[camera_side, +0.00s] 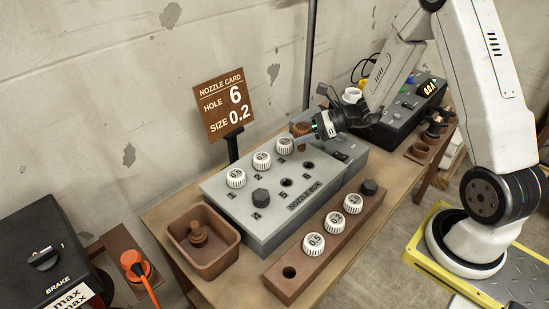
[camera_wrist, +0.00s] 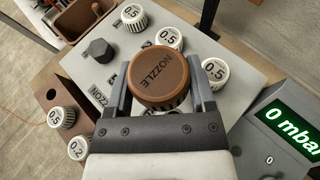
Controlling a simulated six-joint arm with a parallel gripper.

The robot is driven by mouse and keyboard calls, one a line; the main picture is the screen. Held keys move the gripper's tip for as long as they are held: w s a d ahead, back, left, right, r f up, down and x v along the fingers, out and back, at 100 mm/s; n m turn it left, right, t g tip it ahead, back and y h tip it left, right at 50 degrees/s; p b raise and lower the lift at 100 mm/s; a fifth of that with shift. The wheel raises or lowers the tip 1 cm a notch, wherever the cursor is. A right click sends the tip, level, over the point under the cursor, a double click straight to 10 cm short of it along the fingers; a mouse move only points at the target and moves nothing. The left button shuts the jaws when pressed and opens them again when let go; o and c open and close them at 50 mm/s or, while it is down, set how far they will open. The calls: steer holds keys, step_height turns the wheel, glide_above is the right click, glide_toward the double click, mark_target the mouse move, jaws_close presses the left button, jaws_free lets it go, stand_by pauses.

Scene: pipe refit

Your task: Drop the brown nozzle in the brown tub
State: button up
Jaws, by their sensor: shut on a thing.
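My gripper (camera_side: 308,130) is shut on a brown nozzle (camera_side: 302,143) over the far end of the grey nozzle box (camera_side: 262,234). In the wrist view the round brown nozzle (camera_wrist: 158,74), marked NOZZLE, sits between my two fingers. I cannot tell how far it is above the box. The brown tub (camera_side: 229,259) stands off the near-left end of the box. The tub also shows at the top left of the wrist view (camera_wrist: 70,36).
White caps (camera_side: 262,160) sit in holes 1, 2 and 3; a black plug (camera_side: 261,197) fills hole 4. Holes 5 and 6 look open. A brown rack (camera_side: 290,290) holds several caps. A nozzle card (camera_side: 222,105), HOLE 6, SIZE 0.2, stands behind the box.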

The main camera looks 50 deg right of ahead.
steer(key=w+a+n+g+y, duration=0.1)
steer(key=a+n+g, duration=0.3)
steer(key=a, duration=1.1)
steer(key=w+a+n+g+y, duration=0.1)
steer(key=a+n+g, duration=0.3)
steer(key=a, duration=1.2)
steer(key=shift+w+f+g+y, duration=0.3)
steer(key=shift+w+f+y, duration=0.1)
steer(key=shift+y, duration=0.4)
steer(key=shift+d, duration=0.1)
step_height(320, 180, down, 6)
steer(key=o, duration=1.2)
